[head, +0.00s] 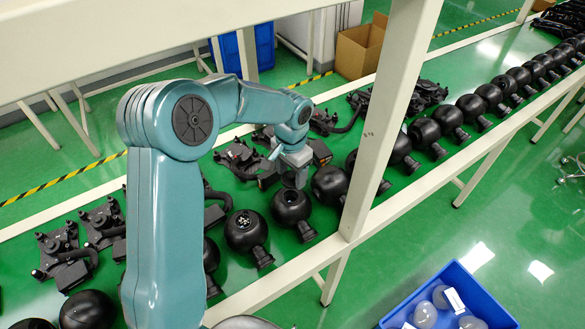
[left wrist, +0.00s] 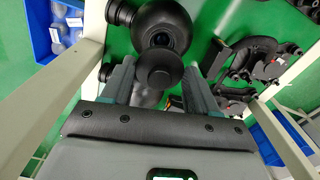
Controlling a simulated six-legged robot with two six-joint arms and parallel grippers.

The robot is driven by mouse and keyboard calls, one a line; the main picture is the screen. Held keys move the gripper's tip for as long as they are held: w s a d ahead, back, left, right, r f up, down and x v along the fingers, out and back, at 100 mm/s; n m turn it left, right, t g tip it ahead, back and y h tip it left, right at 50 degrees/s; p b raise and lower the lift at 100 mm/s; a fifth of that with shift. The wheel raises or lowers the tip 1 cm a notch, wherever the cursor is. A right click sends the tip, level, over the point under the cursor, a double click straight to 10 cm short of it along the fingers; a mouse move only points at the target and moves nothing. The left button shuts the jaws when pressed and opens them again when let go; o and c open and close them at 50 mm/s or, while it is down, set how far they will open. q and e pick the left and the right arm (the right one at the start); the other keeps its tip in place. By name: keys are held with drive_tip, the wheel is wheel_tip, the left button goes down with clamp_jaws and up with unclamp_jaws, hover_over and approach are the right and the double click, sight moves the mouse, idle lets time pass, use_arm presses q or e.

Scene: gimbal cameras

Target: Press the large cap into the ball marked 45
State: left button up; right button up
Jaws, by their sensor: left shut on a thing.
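My left gripper (head: 294,180) reaches in from the left and points down over a black ball (head: 290,207) in the row on the green bench. In the left wrist view my left gripper (left wrist: 160,84) is shut on a round black cap (left wrist: 158,72), held between its two fingers. A black ball (left wrist: 176,18) with a dark round opening lies just beyond the cap. The cap partly overlaps the ball in that view; I cannot tell if they touch. No number 45 is legible on any ball. My right gripper is not in view.
A neighbouring ball (head: 245,231) has an open top with small parts inside. More black balls (head: 475,107) line the bench to the right. Black bracket assemblies (head: 65,253) lie behind. A cream frame post (head: 390,110) stands right of the gripper. A blue crate (head: 447,300) sits below.

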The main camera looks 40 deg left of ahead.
use_arm(q)
drive_tip(key=shift+a+f, duration=0.2)
drive_tip(key=shift+a, duration=0.15)
drive_tip(key=shift+s+d+f+b, duration=0.15)
drive_tip(key=shift+d+f+b, duration=0.15)
drive_tip(key=shift+b, duration=0.2)
drive_tip(key=f+b, duration=0.2)
drive_tip(key=f, duration=0.1)
drive_tip(key=shift+a+f+b, duration=0.25)
drive_tip(key=shift+f+b, duration=0.15)
drive_tip(key=shift+d+f+b, duration=0.15)
drive_tip(key=shift+f+b, duration=0.3)
drive_tip(key=shift+f, duration=0.2)
